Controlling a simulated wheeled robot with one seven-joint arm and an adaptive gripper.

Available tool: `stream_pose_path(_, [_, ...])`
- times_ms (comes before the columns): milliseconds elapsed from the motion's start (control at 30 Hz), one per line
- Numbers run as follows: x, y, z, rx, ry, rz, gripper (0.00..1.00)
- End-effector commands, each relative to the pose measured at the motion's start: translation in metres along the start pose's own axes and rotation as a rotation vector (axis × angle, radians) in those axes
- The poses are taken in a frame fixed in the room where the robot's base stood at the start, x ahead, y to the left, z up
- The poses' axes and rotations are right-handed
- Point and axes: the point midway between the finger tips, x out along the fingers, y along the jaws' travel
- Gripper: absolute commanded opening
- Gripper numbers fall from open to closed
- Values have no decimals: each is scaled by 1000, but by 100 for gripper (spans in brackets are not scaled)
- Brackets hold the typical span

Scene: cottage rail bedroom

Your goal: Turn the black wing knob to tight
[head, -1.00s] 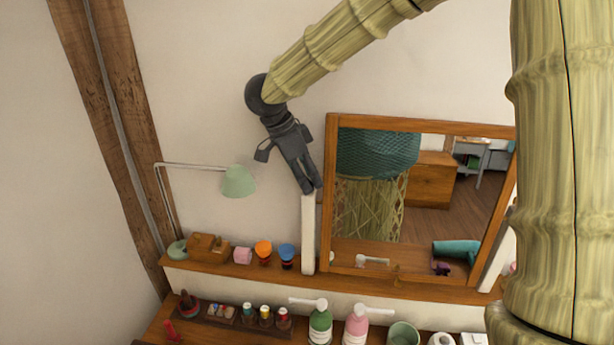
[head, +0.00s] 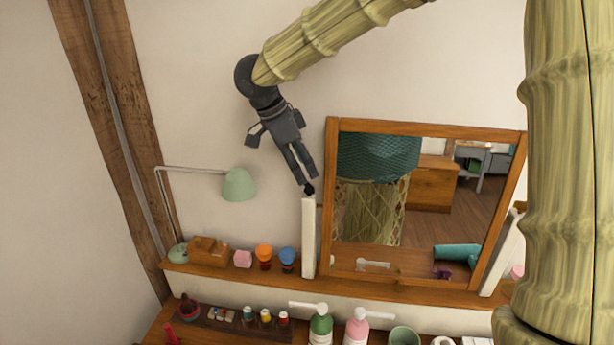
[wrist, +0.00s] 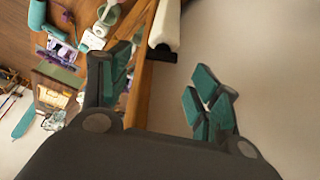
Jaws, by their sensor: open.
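The black wing knob shows as a small dark piece (head: 309,189) at the top of the white post (head: 308,238), beside the mirror's left edge. In the wrist view a dark piece (wrist: 162,54) sits at the end of the white post, beyond the fingers; its wings cannot be made out. My gripper (head: 305,181) points down and right at the post top, close to the knob in the picture. In the wrist view my gripper (wrist: 164,82) is open and empty, its teal-padded fingers wide apart. I cannot tell whether a fingertip touches the knob.
The wood-framed mirror (head: 331,215) stands right of the post. A green lamp (head: 239,185) is at left. On the shelf (head: 217,269) are a wooden block (head: 208,250), a pink cube (head: 243,259) and orange and blue items. Bottles stand below. The wall left of the gripper is clear.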

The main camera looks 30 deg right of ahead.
Motion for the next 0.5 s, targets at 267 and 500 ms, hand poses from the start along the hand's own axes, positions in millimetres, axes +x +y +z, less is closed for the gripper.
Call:
stream_pose_path(267, [-48,0,-1,2,-1,-1,62])
stream_pose_path(500, [-68,0,-1,1,-1,0,62])
